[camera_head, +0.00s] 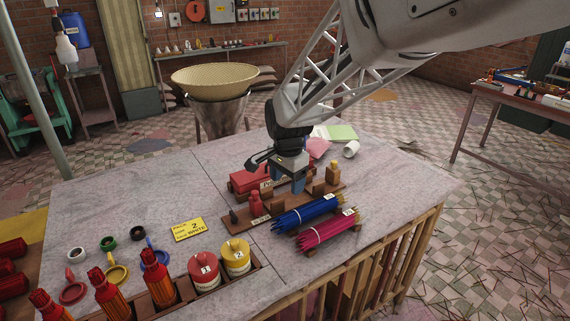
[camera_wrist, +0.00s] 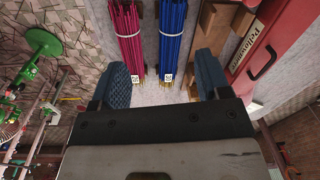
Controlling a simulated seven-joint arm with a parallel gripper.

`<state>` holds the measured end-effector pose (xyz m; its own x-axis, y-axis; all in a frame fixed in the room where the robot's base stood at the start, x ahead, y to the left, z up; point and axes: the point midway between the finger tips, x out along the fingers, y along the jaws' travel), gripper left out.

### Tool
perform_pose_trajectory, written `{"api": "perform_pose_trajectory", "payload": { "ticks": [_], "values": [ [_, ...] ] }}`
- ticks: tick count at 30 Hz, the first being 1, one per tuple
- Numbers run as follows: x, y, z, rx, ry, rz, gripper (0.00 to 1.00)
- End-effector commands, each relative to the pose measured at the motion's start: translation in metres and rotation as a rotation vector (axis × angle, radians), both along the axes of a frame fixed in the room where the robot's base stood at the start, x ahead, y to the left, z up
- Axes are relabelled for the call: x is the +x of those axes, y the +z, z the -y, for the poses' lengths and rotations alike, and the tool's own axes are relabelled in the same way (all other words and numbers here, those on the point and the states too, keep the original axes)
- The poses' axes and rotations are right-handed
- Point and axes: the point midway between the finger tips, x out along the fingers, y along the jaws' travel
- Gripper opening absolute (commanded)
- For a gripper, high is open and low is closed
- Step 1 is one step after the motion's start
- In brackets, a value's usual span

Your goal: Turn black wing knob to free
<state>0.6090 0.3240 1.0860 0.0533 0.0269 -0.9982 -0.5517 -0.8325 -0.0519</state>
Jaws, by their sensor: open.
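I cannot make out a black wing knob for certain. A small dark piece (camera_head: 233,216) stands at the left end of a brown wooden board in the head view; it is too small to tell whether it is the knob. Beside it on the board is a small red fitting (camera_head: 256,204). My gripper (camera_head: 285,187) is over the board's middle, pointing down, and partly hides what lies behind it. In the wrist view my gripper (camera_wrist: 164,82) has its blue fingers wide apart, with nothing held between them.
Blue (camera_head: 307,214) and pink (camera_head: 328,230) incense bundles lie in front of the board. A red box (camera_head: 246,181) is behind it. Several red extruders, coloured rings, red (camera_head: 204,272) and yellow (camera_head: 236,258) canisters and a yellow card (camera_head: 188,229) are at left. The table's left-back area is clear.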

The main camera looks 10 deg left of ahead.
Motion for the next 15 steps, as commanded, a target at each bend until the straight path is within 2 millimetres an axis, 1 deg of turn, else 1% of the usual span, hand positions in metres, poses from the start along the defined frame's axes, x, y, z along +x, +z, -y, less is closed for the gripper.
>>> {"api": "perform_pose_trajectory", "payload": {
  "ticks": [1, 3, 12, 15],
  "values": [
    [0.004, -0.008, -0.016, -0.002, -0.011, -0.007, 0.70],
    [0.010, -0.017, -0.036, -0.003, -0.033, -0.014, 0.70],
    [0.025, -0.060, -0.120, -0.012, -0.129, -0.040, 0.70],
    [0.026, -0.074, -0.144, -0.016, -0.156, -0.047, 0.70]
  ]
}}
